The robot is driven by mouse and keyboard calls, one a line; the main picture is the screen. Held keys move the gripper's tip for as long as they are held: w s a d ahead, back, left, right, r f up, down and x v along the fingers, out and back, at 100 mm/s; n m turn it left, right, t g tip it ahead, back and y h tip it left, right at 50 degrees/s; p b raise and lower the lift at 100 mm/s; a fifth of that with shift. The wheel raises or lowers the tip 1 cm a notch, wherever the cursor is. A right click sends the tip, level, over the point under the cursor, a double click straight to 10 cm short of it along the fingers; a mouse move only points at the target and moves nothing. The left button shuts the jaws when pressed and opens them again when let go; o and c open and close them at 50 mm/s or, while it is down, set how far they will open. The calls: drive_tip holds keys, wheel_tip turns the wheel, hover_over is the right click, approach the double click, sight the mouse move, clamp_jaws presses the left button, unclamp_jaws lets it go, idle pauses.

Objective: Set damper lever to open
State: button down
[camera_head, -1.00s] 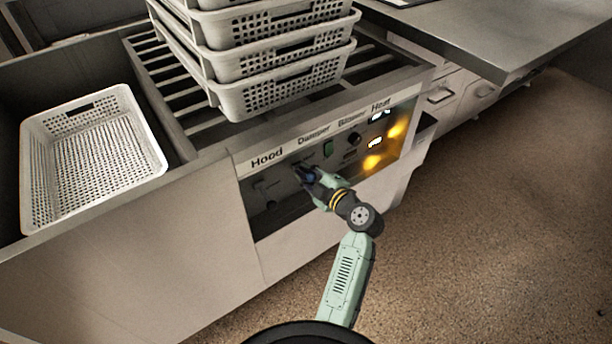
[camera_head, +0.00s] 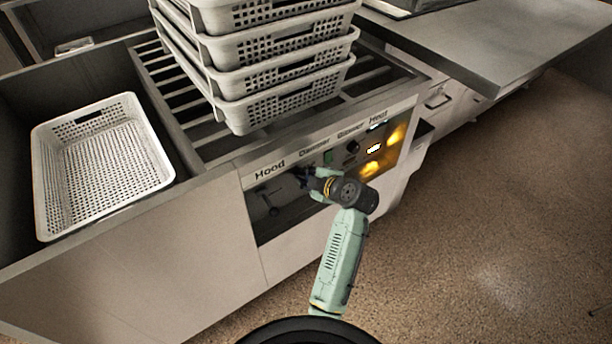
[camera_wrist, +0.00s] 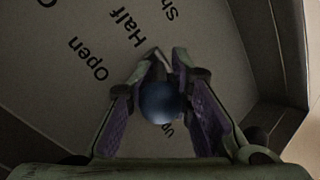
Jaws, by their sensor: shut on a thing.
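My gripper (camera_wrist: 160,95) is shut on the blue round knob (camera_wrist: 160,103) of the damper lever, which sits between its two fingers in the wrist view. Behind it is a pale panel plate (camera_wrist: 60,105) with the words "Open", "Half" and a partly cut-off "Sh...". "Open" is left of the knob and "Half" above it. In the head view my gripper (camera_head: 308,173) is at the control panel, just below the "Damper" label (camera_head: 314,146). There the gripper hides the lever, and I cannot tell which mark the lever points at.
A "Hood" control (camera_head: 268,200) is left of my gripper. A green switch (camera_head: 328,157), a dark knob (camera_head: 352,147) and yellow lights (camera_head: 370,168) are to its right. Stacked baskets (camera_head: 285,90) stand above, one basket (camera_head: 105,165) lies left. The floor at right is clear.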

drive_tip(key=shift+s+d, duration=0.1)
drive_tip(key=shift+d, duration=0.15)
drive_tip(key=c, duration=1.8)
unclamp_jaws()
drive_tip(key=shift+o, duration=0.6)
drive_tip(key=shift+a+r, duration=0.1)
drive_tip(key=v, duration=1.2)
